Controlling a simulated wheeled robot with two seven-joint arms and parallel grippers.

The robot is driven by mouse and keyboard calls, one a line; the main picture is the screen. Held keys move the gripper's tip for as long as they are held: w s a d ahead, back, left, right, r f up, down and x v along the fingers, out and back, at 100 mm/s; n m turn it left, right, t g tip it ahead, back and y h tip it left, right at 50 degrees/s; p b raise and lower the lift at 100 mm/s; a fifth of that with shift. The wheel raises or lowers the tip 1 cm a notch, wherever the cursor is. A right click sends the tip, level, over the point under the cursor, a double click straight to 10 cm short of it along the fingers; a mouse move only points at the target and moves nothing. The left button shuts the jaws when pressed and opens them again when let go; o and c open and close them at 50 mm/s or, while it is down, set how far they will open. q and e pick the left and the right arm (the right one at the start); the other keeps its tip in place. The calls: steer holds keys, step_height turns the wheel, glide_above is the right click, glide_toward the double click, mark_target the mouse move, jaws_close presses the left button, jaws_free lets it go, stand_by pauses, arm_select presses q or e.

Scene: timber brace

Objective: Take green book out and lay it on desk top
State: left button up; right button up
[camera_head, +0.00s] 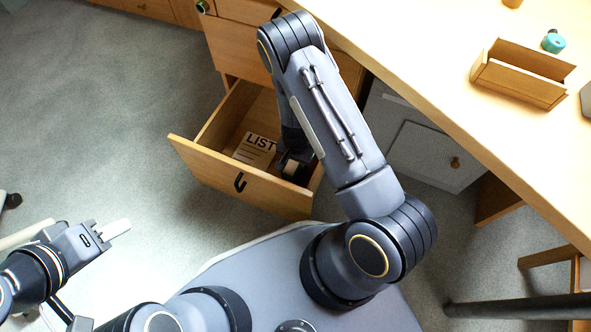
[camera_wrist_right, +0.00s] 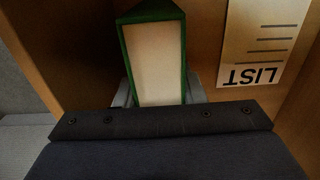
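The green book (camera_wrist_right: 157,58) stands in the open drawer (camera_head: 240,183), its pale page edges facing the right wrist camera. In the head view only a small pale part of it (camera_head: 291,167) shows beneath my right arm. My right gripper (camera_wrist_right: 157,97) is down in the drawer with one grey finger on each side of the book. The fingers look close against the covers, but I cannot tell whether they grip it. My left gripper (camera_head: 118,228) is empty over the floor at the lower left, seen from the side; its opening is unclear.
A LIST sheet (camera_head: 256,149) lies in the drawer beside the book, also in the wrist view (camera_wrist_right: 262,40). The desk top (camera_head: 420,60) holds a wooden box (camera_head: 522,75) and a teal item (camera_head: 553,42). Much of the desk top's near left part is bare.

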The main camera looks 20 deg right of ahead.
jaws_close()
steer(key=shift+r, duration=0.1)
